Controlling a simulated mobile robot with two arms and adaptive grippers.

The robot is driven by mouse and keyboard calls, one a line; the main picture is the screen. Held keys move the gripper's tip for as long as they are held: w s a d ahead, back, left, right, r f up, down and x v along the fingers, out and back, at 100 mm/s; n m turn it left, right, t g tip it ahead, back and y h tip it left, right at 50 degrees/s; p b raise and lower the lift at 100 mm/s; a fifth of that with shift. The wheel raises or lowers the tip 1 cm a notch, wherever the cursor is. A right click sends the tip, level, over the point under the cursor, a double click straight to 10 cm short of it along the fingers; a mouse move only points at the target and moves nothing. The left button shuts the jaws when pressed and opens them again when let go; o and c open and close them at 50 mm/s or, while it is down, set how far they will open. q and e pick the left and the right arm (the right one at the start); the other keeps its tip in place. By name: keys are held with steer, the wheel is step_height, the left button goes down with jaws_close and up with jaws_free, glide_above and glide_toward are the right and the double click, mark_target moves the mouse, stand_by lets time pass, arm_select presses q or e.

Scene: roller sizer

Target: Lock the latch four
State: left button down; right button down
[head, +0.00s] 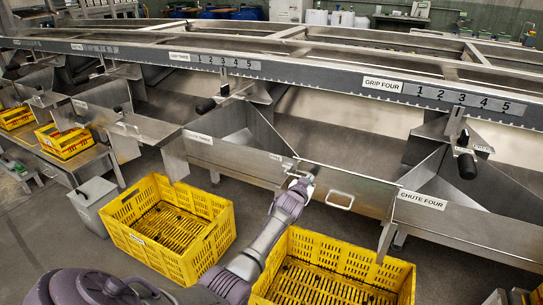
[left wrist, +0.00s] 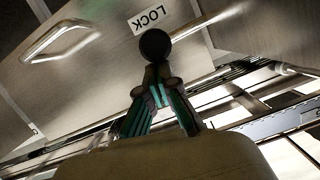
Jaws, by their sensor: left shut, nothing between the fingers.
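My left gripper (head: 303,183) is at the grey front panel of chute four, left of a bar handle (head: 340,200). In the left wrist view the fingers (left wrist: 158,95) are shut with nothing between them. A round black knob (left wrist: 155,44), which looks like the latch, shows just past the fingertips. I cannot tell whether they touch it. A LOCK label (left wrist: 150,18) is on the panel right by the knob. In the head view the gripper hides the knob. The CHUTE FOUR label (head: 422,200) is to the right. My right gripper is not in view.
Yellow crates stand on the floor below, one at the left (head: 168,225) and one under my arm (head: 335,270). The GRIP FOUR label (head: 382,85) and a numbered scale (head: 463,99) are on the long rail above. A black-handled lever (head: 467,163) is at the right.

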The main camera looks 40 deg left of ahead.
arm_select(q)
steer(key=shift+d+f, duration=0.1)
steer(key=shift+f, duration=0.25)
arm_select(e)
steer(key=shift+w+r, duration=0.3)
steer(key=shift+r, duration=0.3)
arm_select(q)
steer(key=shift+s, duration=0.1)
steer(key=v, duration=1.2)
steer(key=shift+r, duration=0.15)
